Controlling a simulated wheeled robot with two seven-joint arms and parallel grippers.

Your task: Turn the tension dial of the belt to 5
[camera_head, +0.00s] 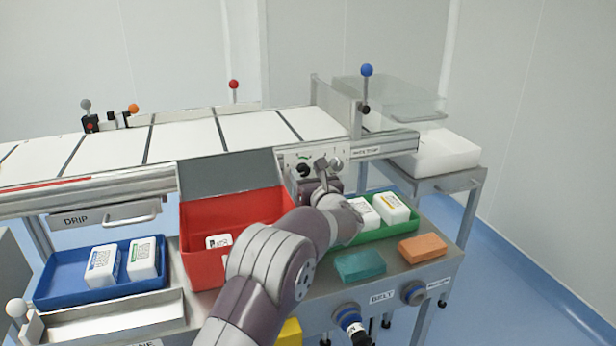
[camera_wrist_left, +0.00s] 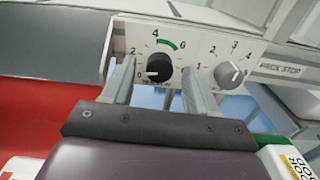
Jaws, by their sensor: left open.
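In the left wrist view the black dial (camera_wrist_left: 158,68) has a scale with 0, 2, 4 and 6 and a green arc between 4 and 6. Its white mark appears to point left, near 0. The black dial shows small in the head view (camera_head: 303,170). My left gripper (camera_wrist_left: 157,66) is open, with one finger on each side of the black dial in the picture. Whether the fingers touch it I cannot tell. My right gripper is not in view.
The red bin (camera_head: 202,264) is left of my arm. The green tray (camera_head: 380,233) with white packs is on the right. Teal (camera_head: 360,265) and orange (camera_head: 422,247) blocks lie in front.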

